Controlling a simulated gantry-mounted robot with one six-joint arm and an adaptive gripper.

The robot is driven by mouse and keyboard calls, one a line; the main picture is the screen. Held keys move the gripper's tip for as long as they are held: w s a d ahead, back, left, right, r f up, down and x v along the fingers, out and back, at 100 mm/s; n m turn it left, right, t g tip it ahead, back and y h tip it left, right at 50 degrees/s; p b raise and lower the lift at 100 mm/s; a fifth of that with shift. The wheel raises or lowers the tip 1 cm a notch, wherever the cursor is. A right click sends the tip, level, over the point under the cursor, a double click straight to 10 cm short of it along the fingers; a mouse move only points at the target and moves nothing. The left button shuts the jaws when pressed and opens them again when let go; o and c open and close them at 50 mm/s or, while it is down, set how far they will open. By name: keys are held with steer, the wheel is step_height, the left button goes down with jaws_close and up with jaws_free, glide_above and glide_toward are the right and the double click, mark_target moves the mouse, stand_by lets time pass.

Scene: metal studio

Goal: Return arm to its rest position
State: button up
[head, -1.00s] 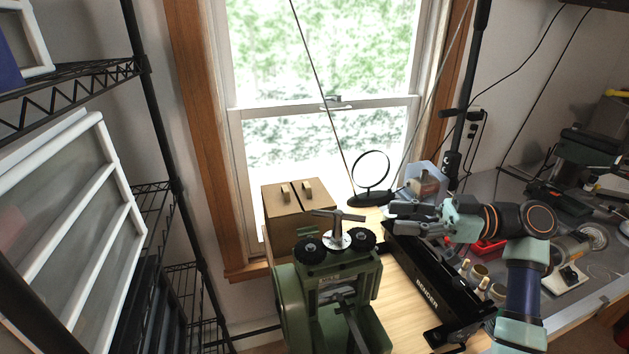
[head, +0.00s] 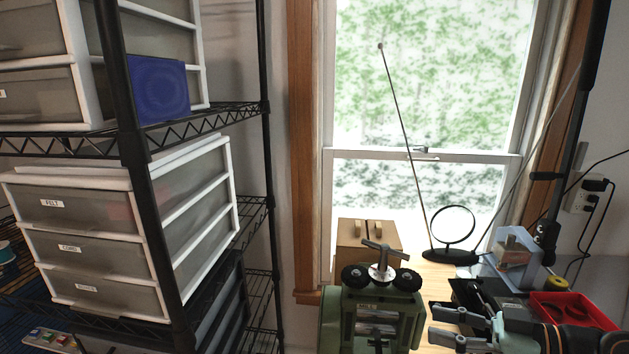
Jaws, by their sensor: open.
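My gripper (head: 446,327) shows at the lower right of the head view, at the end of my arm, which comes in from the right edge. Its two grey fingers point left and are apart, with nothing visible between them. It is above the wooden bench, just right of the green rolling mill (head: 372,312). Most of my arm is cut off by the bottom and right edges.
A wooden box (head: 362,234) stands behind the mill. A round black ring stand (head: 453,228), a clear bin (head: 517,260) and a red tray (head: 572,311) are near my arm. Wire shelving (head: 215,118) with drawer units (head: 90,245) fills the left.

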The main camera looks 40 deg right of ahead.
steer(key=w+a+f+g+h, duration=0.1)
steer(key=w+a+f, duration=0.3)
steer(key=a, duration=0.3)
steer(key=w+a+f+m+g, duration=0.1)
steer(key=w+a+f, duration=0.2)
steer(key=w+a, duration=0.3)
steer(key=w+a+f+g+h, duration=0.1)
steer(key=w+a+f, duration=0.25)
steer(key=a, duration=0.35)
steer(key=s+a+f+m+t+h, duration=0.15)
steer(key=s+a, duration=0.25)
steer(key=a, duration=0.7)
steer(key=s+a+r+m+g+h, duration=0.1)
steer(key=s+a+h, duration=0.2)
steer(key=a, duration=0.8)
step_height(320, 180, up, 26)
steer(key=d+p, duration=0.1)
steer(key=p, duration=2.5)
steer(key=shift+f+t, duration=0.25)
steer(key=shift+t, duration=0.1)
